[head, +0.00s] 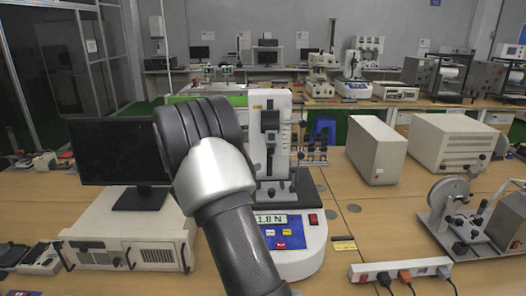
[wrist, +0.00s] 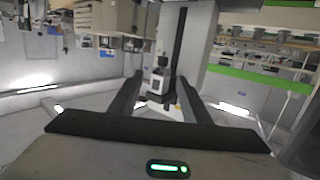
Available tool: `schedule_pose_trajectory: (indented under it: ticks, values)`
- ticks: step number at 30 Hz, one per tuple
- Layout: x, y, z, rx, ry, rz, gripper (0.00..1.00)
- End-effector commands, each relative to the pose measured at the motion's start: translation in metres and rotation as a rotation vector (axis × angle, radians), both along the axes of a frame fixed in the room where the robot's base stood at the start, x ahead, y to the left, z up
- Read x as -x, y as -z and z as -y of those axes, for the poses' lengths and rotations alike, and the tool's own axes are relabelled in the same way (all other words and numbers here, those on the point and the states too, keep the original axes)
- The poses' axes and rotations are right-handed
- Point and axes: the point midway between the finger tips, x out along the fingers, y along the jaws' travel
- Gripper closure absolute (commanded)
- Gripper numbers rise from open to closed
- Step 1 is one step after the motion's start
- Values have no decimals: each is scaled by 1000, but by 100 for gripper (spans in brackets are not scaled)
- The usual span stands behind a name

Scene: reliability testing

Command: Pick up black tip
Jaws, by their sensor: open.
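A small rack (head: 312,163) with several dark pieces stands just right of the test stand in the head view; these may be the black tips, but they are too small to tell. The white test stand (head: 279,108) has a black clamp head (head: 270,122) on its column, and its display reads about 1.8 N. My gripper (wrist: 160,76) shows in the wrist view with its two dark fingers spread apart and nothing held between them. In the head view my arm covers the stand's left side, and my fingers are not seen. I cannot make out a tip in the wrist view.
A black monitor (head: 112,150) on a white computer case (head: 130,235) stands left. A power strip (head: 400,268), a reel device (head: 450,212) and two beige boxes (head: 375,150) (head: 450,143) stand right. Some bare table (head: 375,215) lies right of the stand.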

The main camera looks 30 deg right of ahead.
Motion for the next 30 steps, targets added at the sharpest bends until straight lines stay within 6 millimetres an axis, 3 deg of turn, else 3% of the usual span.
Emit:
schedule_pose_trajectory:
  ticks: [10, 20, 30]
  values:
    - [-31, 10, 69, -1, 1, 0, 57]
    - [-45, 14, 93, -2, -3, 1, 57]
    - [-69, 18, 130, -2, -3, 1, 57]
